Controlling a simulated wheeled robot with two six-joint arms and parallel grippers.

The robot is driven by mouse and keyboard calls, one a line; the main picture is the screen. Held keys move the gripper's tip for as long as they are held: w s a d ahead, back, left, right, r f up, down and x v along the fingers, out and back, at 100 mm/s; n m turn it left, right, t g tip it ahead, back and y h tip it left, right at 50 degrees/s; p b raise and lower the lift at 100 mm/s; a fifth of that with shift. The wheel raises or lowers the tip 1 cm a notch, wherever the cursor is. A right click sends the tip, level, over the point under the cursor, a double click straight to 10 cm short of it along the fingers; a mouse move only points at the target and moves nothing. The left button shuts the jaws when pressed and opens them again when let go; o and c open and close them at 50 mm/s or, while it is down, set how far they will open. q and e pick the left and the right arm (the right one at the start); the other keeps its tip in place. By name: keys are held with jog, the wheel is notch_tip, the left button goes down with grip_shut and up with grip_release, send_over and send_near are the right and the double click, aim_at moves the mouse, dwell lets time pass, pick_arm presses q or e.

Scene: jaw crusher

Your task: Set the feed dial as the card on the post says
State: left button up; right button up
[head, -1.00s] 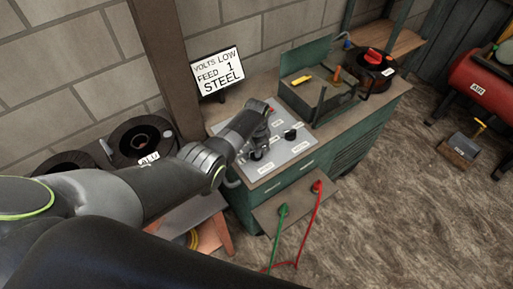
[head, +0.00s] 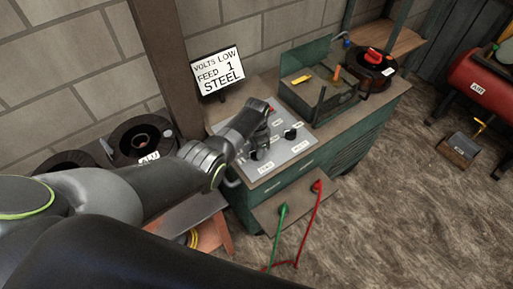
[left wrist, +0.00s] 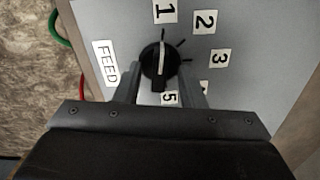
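The card (head: 218,72) on the post reads VOLTS LOW, FEED 1, STEEL. The feed dial (left wrist: 160,52) is a black knob with a white line, beside a FEED label (left wrist: 105,63) in the left wrist view. The white line points up toward the 1 (left wrist: 163,12). The 2, the 3 and a partly covered 5 also show around it. My left gripper (left wrist: 160,72) is over the dial with its fingers apart, one on each side of the knob; whether they touch it is unclear. It also shows over the panel in the head view (head: 257,150). My right gripper is not in view.
The grey panel (head: 290,150) on the green cabinet carries another black knob (head: 290,134). Behind it stands an open tool box (head: 320,100). Green and red cables (head: 283,210) hang at the front. A black spool (head: 140,139) is at the left.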

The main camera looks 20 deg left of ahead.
pick_arm(q)
jog(key=shift+r, duration=0.55)
notch_tip(320, 180, up, 5)
jog(key=shift+p, duration=0.85)
notch_tip(320, 180, up, 11)
jog(key=shift+r+b, duration=0.15)
jog(key=shift+b, duration=0.3)
